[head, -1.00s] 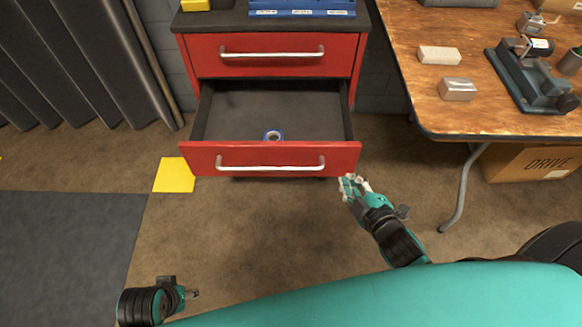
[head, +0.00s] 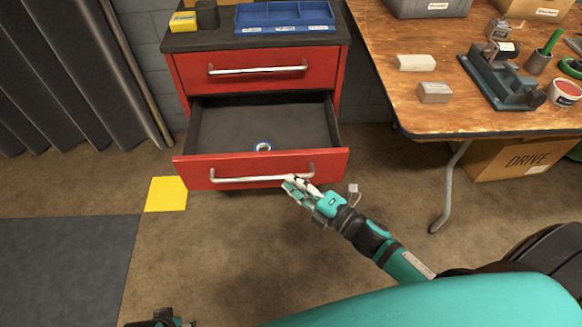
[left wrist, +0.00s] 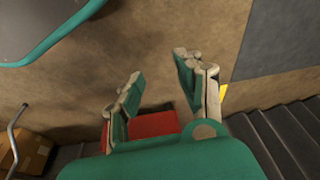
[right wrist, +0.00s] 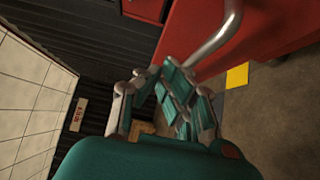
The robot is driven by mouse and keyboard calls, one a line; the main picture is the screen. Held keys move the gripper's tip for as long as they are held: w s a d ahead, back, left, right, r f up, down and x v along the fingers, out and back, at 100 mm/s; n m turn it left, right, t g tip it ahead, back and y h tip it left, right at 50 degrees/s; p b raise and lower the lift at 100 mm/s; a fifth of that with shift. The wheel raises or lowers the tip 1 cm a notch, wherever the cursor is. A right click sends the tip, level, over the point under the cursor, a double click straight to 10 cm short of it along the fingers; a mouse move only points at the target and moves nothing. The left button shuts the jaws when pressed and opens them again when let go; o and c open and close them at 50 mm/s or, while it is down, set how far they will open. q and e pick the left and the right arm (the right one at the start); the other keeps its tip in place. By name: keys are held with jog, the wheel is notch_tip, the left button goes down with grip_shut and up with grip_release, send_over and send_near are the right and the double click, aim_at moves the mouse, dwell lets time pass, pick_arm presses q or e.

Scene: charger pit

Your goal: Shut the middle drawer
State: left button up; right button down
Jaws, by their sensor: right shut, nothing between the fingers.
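The middle drawer (head: 235,160), red with a silver bar handle (head: 250,178), is pulled out below a closed top drawer (head: 258,70). My right gripper (head: 290,183) is shut and empty, at the right end of the handle on the drawer front. Whether it touches the front I cannot tell. In the right wrist view the handle (right wrist: 215,40) passes just beyond the fingers (right wrist: 150,80). My left gripper (left wrist: 158,75) is open and empty; in the head view only a bit of it shows at the bottom edge.
A wooden table (head: 440,110) stands to the right, with a grey metal leg (head: 448,190) near the drawer's right side. A cardboard box (head: 515,160) is under it. A yellow floor patch (head: 166,194) lies left of the drawer. The floor before the drawer is otherwise clear.

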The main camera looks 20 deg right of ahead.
aim_at(277, 157)
jog(key=w, duration=0.4)
jog(key=shift+w+d, duration=0.15)
jog(key=shift+d, duration=0.15)
pick_arm(q)
jog(key=shift+a+r, duration=0.1)
jog(key=shift+r, duration=0.8)
pick_arm(e)
jog(key=shift+w, duration=0.15)
jog(key=shift+d, duration=0.1)
